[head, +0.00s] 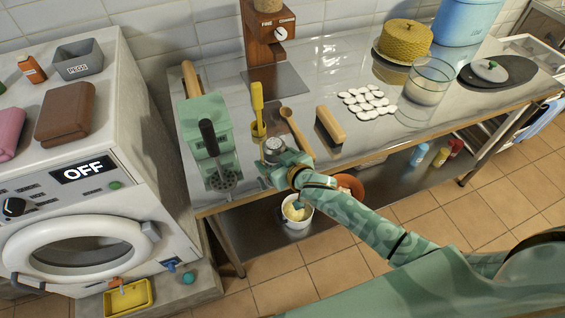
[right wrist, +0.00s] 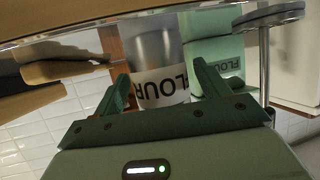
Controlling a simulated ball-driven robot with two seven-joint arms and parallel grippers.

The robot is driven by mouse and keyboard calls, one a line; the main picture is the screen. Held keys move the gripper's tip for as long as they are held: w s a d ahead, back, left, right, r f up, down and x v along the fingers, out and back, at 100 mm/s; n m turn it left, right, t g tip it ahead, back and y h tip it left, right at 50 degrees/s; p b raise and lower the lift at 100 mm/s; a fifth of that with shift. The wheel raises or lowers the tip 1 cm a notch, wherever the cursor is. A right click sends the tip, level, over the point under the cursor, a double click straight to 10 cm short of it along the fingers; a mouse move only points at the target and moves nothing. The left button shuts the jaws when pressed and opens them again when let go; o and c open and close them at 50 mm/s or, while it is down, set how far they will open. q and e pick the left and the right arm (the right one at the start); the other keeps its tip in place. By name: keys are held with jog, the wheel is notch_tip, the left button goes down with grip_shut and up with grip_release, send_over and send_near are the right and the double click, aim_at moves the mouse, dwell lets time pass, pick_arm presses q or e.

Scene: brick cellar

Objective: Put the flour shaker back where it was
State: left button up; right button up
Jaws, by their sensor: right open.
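The flour shaker (head: 272,149), a small metal cylinder with a white label, appears to stand on the steel counter (head: 365,145) near its front edge. In the right wrist view, which is upside down, the shaker (right wrist: 160,75) is between my two green fingers, its "FLOUR" label facing me. My right gripper (head: 280,168) is open around it, with gaps at the fingers. The gripper hides the shaker's lower part in the head view. My left gripper is not in view.
A mint-green machine (head: 206,140) with a dark lever stands left of the shaker. A yellow-handled tool (head: 257,105), a wooden spoon (head: 294,130) and a brush (head: 330,124) are close behind and right. White discs (head: 367,103) lie farther right. A white bowl (head: 296,212) is below the counter edge.

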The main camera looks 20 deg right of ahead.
jog(key=p+v, duration=0.3)
jog(key=v, duration=0.8)
jog(key=s+d+f+g+h, duration=0.1)
jog(key=s+d+f+g, duration=0.1)
jog(key=s+f, duration=0.45)
jog(key=s+d+f+g+h, duration=0.1)
jog(key=s+d+f+g, duration=0.15)
jog(key=f, duration=0.65)
jog(key=s+d+f+g+h, duration=0.1)
jog(key=s+d+f, duration=0.1)
jog(key=s+f, duration=0.45)
jog(key=s+f+g, duration=0.3)
jog(key=s+f, duration=0.3)
jog(key=s, duration=0.6)
jog(key=s+f+g, duration=0.3)
jog(key=s+f, duration=0.3)
jog(key=s, duration=0.7)
jog(key=shift+d+f+n, duration=0.4)
jog(key=shift+d, duration=0.05)
